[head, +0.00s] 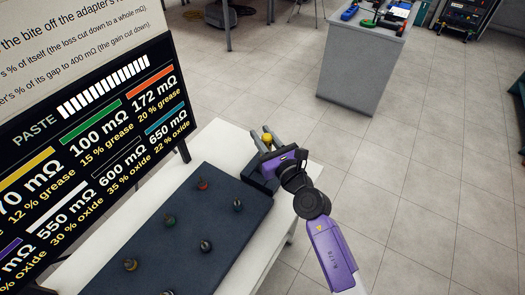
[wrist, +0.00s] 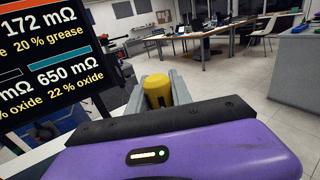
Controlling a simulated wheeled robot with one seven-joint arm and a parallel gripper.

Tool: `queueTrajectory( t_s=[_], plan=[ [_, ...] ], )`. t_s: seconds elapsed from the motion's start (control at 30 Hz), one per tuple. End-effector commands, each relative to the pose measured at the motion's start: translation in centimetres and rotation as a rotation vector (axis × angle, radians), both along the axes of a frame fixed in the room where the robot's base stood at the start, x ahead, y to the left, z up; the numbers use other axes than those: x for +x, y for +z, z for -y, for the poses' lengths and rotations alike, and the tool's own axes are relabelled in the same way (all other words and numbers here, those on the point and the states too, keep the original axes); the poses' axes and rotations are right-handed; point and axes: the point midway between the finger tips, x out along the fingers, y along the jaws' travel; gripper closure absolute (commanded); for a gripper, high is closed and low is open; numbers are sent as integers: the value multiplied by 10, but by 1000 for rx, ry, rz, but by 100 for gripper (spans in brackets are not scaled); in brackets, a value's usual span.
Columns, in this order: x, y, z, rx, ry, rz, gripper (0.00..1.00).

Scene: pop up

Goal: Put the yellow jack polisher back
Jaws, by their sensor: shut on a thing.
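The yellow jack polisher (head: 267,138) is held between the fingers of my gripper (head: 266,142), above the far right corner of the white table. In the wrist view, the yellow jack polisher (wrist: 157,91) shows as a yellow block between the grey fingers of my gripper (wrist: 160,92), which are shut on it. Its lower end is hidden there. A dark panel (head: 185,245) on the table carries several upright knobs or jacks, among them a red one (head: 202,184), a green one (head: 169,220) and a yellowish one (head: 130,264).
A dark block (head: 259,178) sits at the panel's far right end, partly under my gripper. A sign with resistance values (head: 100,120) stands along the table's left side. A grey cabinet (head: 350,85) with tools stands farther back. Tiled floor lies open at right.

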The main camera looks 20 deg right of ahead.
Motion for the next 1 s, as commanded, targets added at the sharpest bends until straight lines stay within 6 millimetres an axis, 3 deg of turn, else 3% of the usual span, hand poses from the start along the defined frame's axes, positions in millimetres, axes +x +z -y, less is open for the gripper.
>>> queueTrajectory(
  t_s=[0.17,0.4,0.87,0.9,1.0],
  plan=[
    [0,-11,0,0,0,0,100],
    [0,-42,0,1,1,0,100],
    [0,-47,0,0,0,1,100],
    [0,-46,0,0,0,0,68],
    [0,-46,0,0,0,0,52]
  ],
)
